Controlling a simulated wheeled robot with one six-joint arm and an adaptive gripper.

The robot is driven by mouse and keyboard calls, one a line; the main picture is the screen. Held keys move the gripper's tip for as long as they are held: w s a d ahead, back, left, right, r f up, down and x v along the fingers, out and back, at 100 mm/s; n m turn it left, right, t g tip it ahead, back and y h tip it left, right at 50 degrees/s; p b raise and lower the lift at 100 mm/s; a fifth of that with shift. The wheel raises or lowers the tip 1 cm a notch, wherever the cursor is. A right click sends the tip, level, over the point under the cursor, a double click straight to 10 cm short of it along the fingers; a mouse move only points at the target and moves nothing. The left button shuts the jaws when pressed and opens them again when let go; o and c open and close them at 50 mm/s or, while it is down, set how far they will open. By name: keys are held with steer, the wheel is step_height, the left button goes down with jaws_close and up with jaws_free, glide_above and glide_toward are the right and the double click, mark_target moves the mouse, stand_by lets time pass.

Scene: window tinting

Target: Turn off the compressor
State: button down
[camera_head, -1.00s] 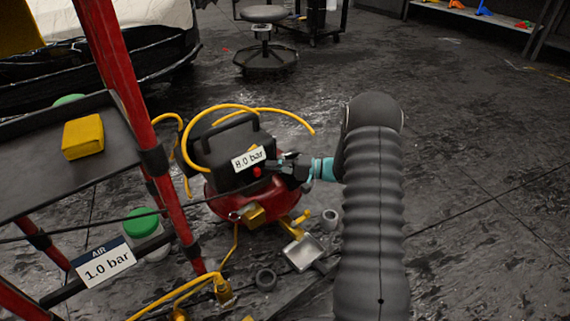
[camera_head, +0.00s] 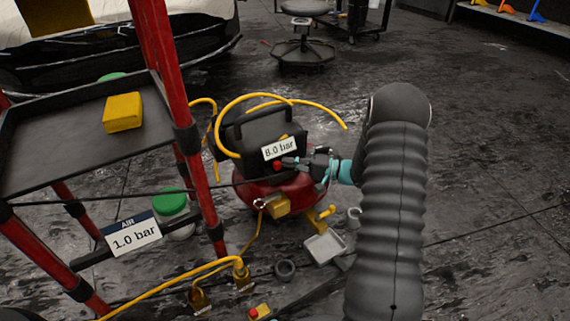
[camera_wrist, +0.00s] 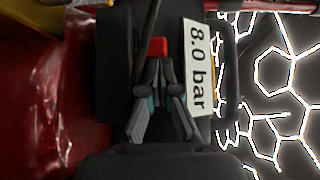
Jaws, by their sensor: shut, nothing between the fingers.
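The compressor (camera_head: 262,190) has a red tank and a black upper housing, and stands on the floor left of my arm. A white label on it reads "8.0 bar" (camera_head: 281,149). A small red switch (camera_head: 277,166) sits just below the label; in the wrist view the red switch (camera_wrist: 158,47) is right in front of my fingertips. My gripper (camera_head: 287,163) is shut and empty, with its tips at or very near the switch. I cannot tell whether they touch it. In the wrist view my gripper (camera_wrist: 159,64) points at the switch.
A red-framed cart (camera_head: 168,70) with a yellow block (camera_head: 122,112) stands at the left. Its sign reads "AIR 1.0 bar" (camera_head: 131,235). A yellow hose (camera_head: 322,112) loops around the compressor. A stool (camera_head: 305,40) stands behind.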

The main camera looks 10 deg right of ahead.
steer(key=shift+s+a+f, duration=0.1)
steer(key=shift+d, duration=0.2)
steer(key=d, duration=0.2)
steer(key=w+d+b, duration=0.1)
steer(key=d, duration=0.1)
steer(key=shift+d, duration=0.4)
steer(key=v, duration=0.8)
steer(key=shift+s+d, duration=0.25)
steer(key=shift+d, duration=0.1)
steer(key=shift+m, duration=0.3)
